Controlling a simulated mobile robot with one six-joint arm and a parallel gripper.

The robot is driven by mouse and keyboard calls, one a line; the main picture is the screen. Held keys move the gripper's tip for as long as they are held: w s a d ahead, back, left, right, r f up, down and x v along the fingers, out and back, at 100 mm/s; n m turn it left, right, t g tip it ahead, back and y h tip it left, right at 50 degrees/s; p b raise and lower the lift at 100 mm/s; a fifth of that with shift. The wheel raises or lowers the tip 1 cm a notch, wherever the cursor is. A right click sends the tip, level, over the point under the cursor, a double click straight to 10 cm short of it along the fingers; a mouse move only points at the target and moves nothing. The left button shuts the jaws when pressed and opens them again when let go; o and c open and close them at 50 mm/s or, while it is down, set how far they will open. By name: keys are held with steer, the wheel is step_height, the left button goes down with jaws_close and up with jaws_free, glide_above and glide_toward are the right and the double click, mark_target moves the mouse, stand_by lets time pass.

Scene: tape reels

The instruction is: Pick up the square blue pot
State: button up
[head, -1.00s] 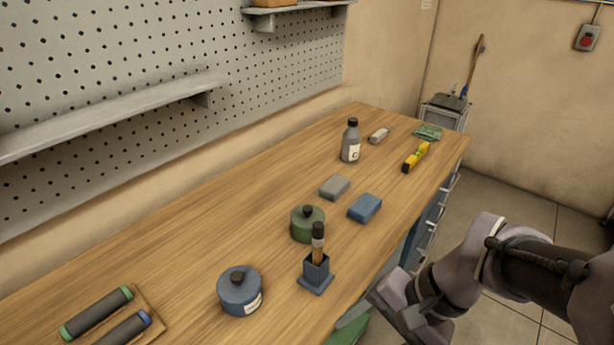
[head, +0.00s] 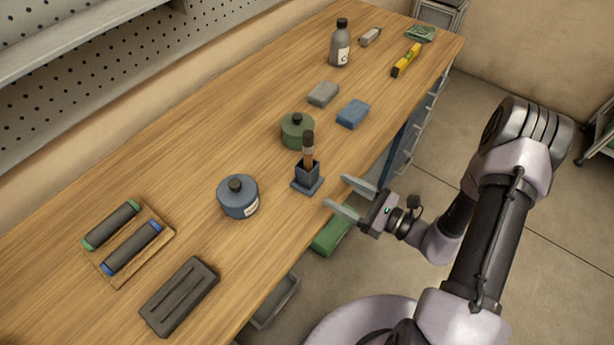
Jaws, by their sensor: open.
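The square blue pot (head: 307,175) stands upright on a flat square base near the front edge of the workbench (head: 210,140). A brush with a dark tip and wooden middle (head: 308,148) stands upright in it. My gripper (head: 335,192) is open and empty at the bench's front edge, just right of the pot. Its two fingers point left towards the pot's base and appear apart from it. A round blue pot (head: 238,200) with a dark knob and white label stands to the left.
A green round pot (head: 297,132) stands close behind the square pot. Blue (head: 353,114) and grey (head: 323,93) blocks lie farther back, with a grey bottle (head: 340,50) and yellow level (head: 406,61). Two rollers (head: 125,237) and a dark slotted block (head: 180,296) lie left.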

mark_target(315, 176)
steer(key=b+x, duration=0.2)
steer(key=x, duration=0.8)
steer(key=shift+w+a+r, duration=0.15)
steer(key=shift+w, duration=0.2)
jaws_close()
